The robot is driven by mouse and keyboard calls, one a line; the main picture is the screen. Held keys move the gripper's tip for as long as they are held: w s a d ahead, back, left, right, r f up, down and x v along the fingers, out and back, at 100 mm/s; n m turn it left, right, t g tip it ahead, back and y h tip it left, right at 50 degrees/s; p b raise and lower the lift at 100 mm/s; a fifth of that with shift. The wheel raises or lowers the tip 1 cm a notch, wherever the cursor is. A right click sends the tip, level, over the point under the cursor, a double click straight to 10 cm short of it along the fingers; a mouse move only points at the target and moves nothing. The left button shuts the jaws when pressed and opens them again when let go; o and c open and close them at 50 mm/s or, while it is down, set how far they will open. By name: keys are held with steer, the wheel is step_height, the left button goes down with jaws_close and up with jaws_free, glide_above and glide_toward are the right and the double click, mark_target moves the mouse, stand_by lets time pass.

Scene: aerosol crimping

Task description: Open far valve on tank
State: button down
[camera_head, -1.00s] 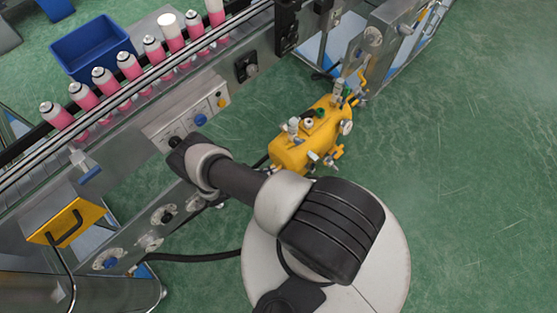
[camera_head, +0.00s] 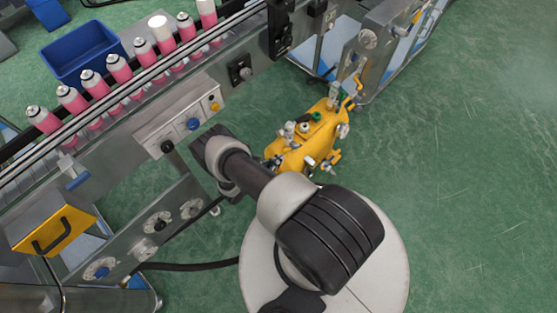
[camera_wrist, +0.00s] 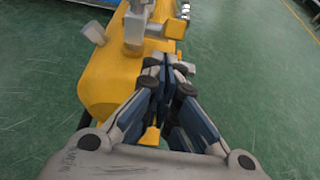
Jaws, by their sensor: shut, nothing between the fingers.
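The yellow tank (camera_head: 318,140) stands on the green floor beyond my arm in the head view, with several fittings on top and valves on its right side and near end. In the wrist view the tank (camera_wrist: 105,85) runs up the left and middle. Metal fittings (camera_wrist: 135,28) and a yellow block-like part (camera_wrist: 175,28) show at its top. My gripper (camera_wrist: 160,68) is shut and empty, its fingertips over the tank's right side in the picture. A yellow piece (camera_wrist: 152,136) shows below the fingers. I cannot tell if the fingertips touch a valve.
A conveyor (camera_head: 150,95) with several pink cans (camera_head: 120,69) runs along the left, with a control panel (camera_head: 180,118) on its side. A blue bin (camera_head: 85,52) lies behind it. A metal frame (camera_head: 385,45) stands beyond the tank. The floor at right is clear.

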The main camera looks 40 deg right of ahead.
steer(key=shift+d+r, duration=0.25)
steer(key=shift+r, duration=0.05)
steer(key=shift+r, duration=0.1)
